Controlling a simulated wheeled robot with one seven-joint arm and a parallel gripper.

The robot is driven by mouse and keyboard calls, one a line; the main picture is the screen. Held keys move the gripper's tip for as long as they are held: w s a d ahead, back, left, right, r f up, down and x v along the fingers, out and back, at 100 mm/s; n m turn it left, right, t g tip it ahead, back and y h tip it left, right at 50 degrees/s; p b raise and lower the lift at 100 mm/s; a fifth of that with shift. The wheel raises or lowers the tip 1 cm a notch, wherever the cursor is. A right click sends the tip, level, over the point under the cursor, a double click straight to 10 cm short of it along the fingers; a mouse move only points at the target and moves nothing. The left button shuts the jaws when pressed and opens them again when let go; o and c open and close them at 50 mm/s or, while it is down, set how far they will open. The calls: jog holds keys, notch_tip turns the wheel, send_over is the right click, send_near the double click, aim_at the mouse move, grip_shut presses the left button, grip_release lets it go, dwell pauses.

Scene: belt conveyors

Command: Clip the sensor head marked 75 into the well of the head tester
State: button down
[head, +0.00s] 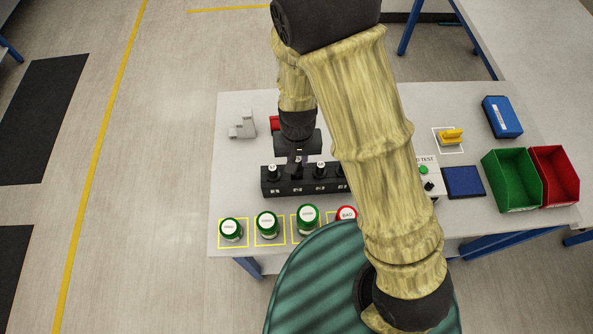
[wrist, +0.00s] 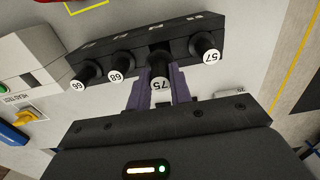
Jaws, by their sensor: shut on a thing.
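The sensor head marked 75 (wrist: 160,84) is a black plug with a white numbered cap. My gripper (wrist: 159,92), with purple fingers, is shut on it; the gripper also shows from above in the head view (head: 297,158). The held head is at the black rack (wrist: 140,42), in line with heads 66 (wrist: 83,73), 68 (wrist: 121,66) and 57 (wrist: 206,49). I cannot tell whether it is still seated. The head tester (head: 424,172), a pale box with a green button and black knob, is partly hidden behind my arm.
Green-lidded jars (head: 267,224) and a red-lidded BAD jar (head: 346,213) line the front edge. To the right are a blue pad (head: 464,182), a green bin (head: 511,180), a red bin (head: 555,175), a yellow part (head: 452,136) and a blue box (head: 502,116). A grey stepped block (head: 243,125) stands back left.

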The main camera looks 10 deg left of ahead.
jog(key=shift+r+p, duration=2.1)
jog(key=shift+r, duration=0.35)
jog(key=shift+r, duration=0.1)
